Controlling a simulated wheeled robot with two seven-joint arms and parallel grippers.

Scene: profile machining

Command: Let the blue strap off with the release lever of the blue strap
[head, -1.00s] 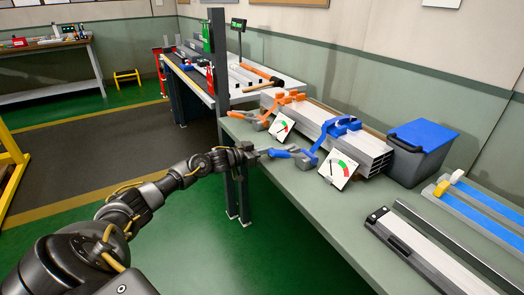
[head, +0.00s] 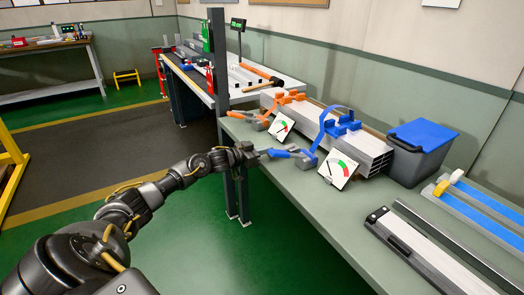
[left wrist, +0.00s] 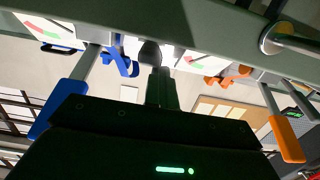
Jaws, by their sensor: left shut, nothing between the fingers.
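The blue strap (head: 323,121) stands up in a loose arch from the front edge of the bench, over the bundle of grey profiles (head: 362,147). Blue blocks (head: 345,124) sit on top of the bundle. The blue release lever (head: 280,153) sticks out from its tensioner (head: 305,160) at the bench's front edge; its handle also shows at the left of the left wrist view (left wrist: 58,112). My left gripper (head: 262,151) is shut and empty, close to the lever's handle end; whether it touches cannot be told in the head view. Its fingers show in the left wrist view (left wrist: 155,60), apart from the handle.
A dial gauge card (head: 338,170) stands beside the blue tensioner. An orange strap with its orange lever (head: 238,115) is farther left. A blue-lidded bin (head: 421,148) stands behind. A dark post (head: 220,100) rises near my left forearm.

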